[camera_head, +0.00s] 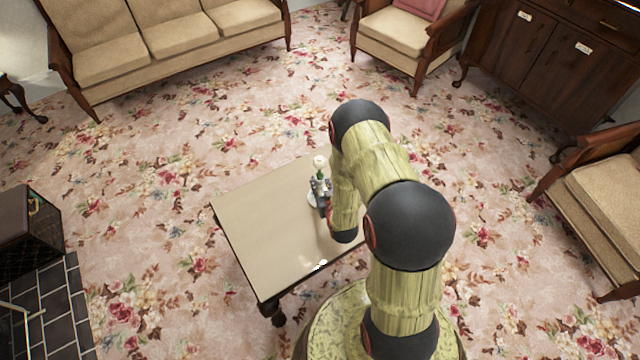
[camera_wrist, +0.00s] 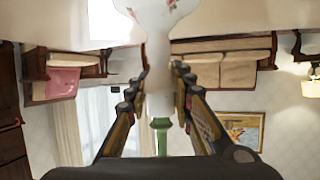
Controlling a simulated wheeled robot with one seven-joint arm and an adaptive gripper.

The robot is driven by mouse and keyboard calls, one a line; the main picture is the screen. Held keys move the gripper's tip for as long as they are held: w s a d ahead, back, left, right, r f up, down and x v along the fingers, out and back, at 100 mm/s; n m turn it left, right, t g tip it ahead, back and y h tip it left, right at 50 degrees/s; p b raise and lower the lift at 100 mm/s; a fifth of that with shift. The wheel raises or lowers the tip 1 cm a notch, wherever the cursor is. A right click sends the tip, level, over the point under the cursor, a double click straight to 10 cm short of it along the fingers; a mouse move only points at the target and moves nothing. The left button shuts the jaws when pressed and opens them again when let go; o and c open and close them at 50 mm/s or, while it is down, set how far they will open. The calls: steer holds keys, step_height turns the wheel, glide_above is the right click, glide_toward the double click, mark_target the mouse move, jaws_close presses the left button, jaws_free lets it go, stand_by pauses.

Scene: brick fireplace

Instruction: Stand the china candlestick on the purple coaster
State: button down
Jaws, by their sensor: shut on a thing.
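The china candlestick (camera_head: 319,162) shows in the head view above the table, with a pale top and a green part just under it. In the wrist view, which is upside down, its white flowered body (camera_wrist: 163,12) widens at the top edge and a green part (camera_wrist: 160,135) shows lower down. My gripper (camera_head: 321,188) is shut on its narrow white stem, one finger on each side in the wrist view (camera_wrist: 163,90). The candlestick looks about upright. I cannot tell whether its base touches the table. I see no purple coaster in either view; my arm hides part of the table.
The low beige table (camera_head: 270,220) is largely bare on its left side. A small bright spot (camera_head: 319,265), unclear, lies near its front edge. A sofa (camera_head: 165,45), armchairs (camera_head: 395,30) and a dark cabinet (camera_head: 545,60) stand well apart on the flowered carpet.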

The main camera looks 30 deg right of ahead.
steer(key=shift+f, duration=0.1)
steer(key=c, duration=1.6)
jaws_free()
steer(key=shift+o, duration=0.3)
steer(key=shift+s+r, duration=0.1)
steer(key=shift+r, duration=0.1)
steer(key=p+v, duration=0.4)
steer(key=v, duration=0.7)
steer(key=shift+s, duration=0.4)
steer(key=shift+a+r, duration=0.1)
steer(key=shift+a, duration=0.05)
